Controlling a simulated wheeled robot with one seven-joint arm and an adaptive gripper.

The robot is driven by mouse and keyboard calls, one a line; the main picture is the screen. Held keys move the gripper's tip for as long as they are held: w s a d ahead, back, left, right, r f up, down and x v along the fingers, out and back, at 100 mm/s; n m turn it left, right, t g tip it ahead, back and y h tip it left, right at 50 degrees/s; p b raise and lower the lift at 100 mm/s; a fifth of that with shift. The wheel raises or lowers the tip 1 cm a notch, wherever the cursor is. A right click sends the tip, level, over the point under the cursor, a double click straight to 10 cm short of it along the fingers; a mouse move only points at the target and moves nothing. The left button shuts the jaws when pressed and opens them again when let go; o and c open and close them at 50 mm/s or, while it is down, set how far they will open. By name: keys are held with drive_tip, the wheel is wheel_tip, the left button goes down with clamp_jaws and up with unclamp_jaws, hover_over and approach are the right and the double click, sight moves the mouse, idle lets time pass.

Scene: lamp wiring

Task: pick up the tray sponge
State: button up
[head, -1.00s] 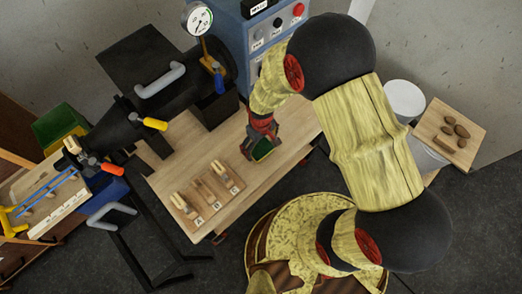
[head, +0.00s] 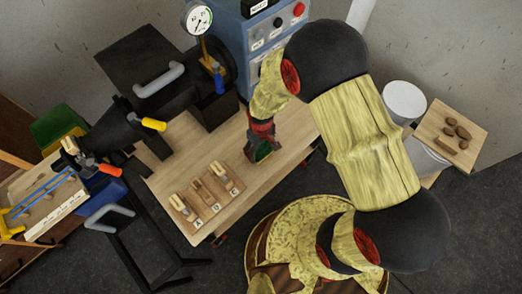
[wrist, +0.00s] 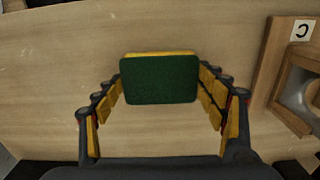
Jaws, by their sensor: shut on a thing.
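The tray sponge (wrist: 160,80) is a small block with a dark green face and a yellow layer behind it. In the wrist view it sits between the two fingers of my gripper (wrist: 160,85), which press on its left and right sides. The wrist view shows bare wood around the sponge. I cannot tell exactly how high it is above the bench.
The wooden bench (head: 180,166) carries several labelled wooden blocks (head: 212,194); the one marked C shows at the right of the wrist view (wrist: 285,60). A blue cabinet (head: 262,38) and a gauge (head: 198,20) stand behind. A wooden board with brown lumps (head: 440,128) is at right.

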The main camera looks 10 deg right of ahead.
sight(261, 150)
drive_tip(key=shift+r, duration=0.1)
drive_tip(key=shift+r+p, duration=0.45)
drive_tip(key=shift+r, duration=0.15)
wheel_tip(261, 150, up, 3)
drive_tip(key=shift+s+f+p, duration=0.15)
drive_tip(key=shift+f+p, duration=0.05)
drive_tip(key=shift+p, duration=0.6)
drive_tip(key=s+d+r+p, duration=0.1)
drive_tip(key=s+r, duration=0.2)
drive_tip(key=s, duration=0.1)
drive_tip(key=s+d+r+p, duration=0.2)
drive_tip(key=s+r, duration=0.1)
drive_tip(key=s, duration=0.1)
drive_tip(key=s+d+r+p, duration=0.1)
drive_tip(key=s+r+p, duration=0.1)
drive_tip(key=s, duration=0.3)
drive_tip(key=shift+d+r, duration=0.3)
drive_tip(key=shift+r, duration=0.2)
drive_tip(key=shift+o, duration=0.9)
drive_tip(key=c, duration=0.5)
